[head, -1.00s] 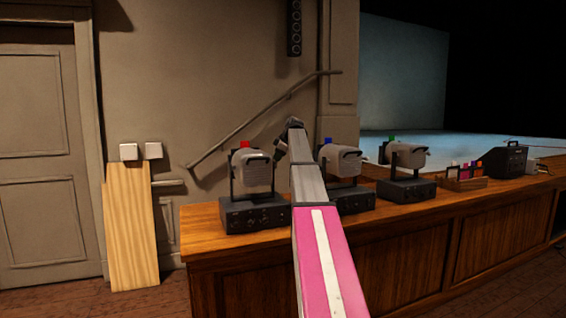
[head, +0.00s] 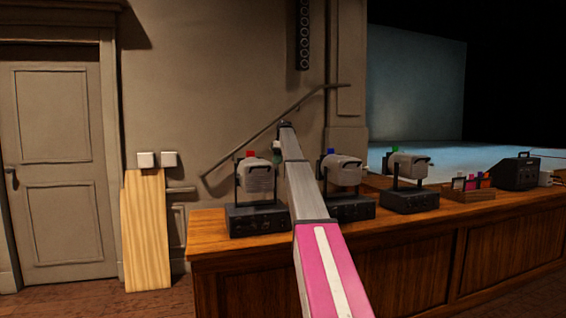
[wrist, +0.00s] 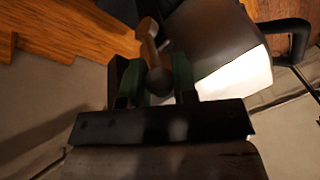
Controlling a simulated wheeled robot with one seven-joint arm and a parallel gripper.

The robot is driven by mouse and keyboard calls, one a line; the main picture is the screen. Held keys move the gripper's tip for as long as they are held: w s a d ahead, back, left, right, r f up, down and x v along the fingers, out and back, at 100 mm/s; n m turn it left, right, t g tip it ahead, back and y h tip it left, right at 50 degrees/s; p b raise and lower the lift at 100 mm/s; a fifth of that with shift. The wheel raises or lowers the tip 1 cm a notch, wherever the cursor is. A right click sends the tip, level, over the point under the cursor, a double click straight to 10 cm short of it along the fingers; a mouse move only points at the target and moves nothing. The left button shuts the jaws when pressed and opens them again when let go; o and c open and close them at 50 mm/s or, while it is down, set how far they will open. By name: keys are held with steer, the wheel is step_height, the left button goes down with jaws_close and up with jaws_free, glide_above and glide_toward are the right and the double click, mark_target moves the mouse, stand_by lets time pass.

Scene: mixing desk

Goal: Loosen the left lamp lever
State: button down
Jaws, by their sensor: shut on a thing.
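The left lamp (head: 257,180) has a red cap and hangs in a dark yoke on a black base box on the desk. The lever is a short brown arm with a round knob between the fingers. The lamp housing (wrist: 205,42) fills the upper right of the wrist view, partly brightly lit. The lever's far end meets a dark part near the picture's top edge.
A blue-capped lamp (head: 343,172) stands close right of my arm, and a green-capped lamp (head: 407,168) stands farther right. A wooden box of coloured items (head: 473,190) and a black case (head: 516,172) follow. The desk's front strip (head: 430,226) is clear.

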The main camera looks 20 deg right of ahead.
steer(key=shift+w+f, duration=0.1)
steer(key=shift+w, duration=0.05)
stand_by(0.3)
steer(key=c, duration=0.9)
jaws_free()
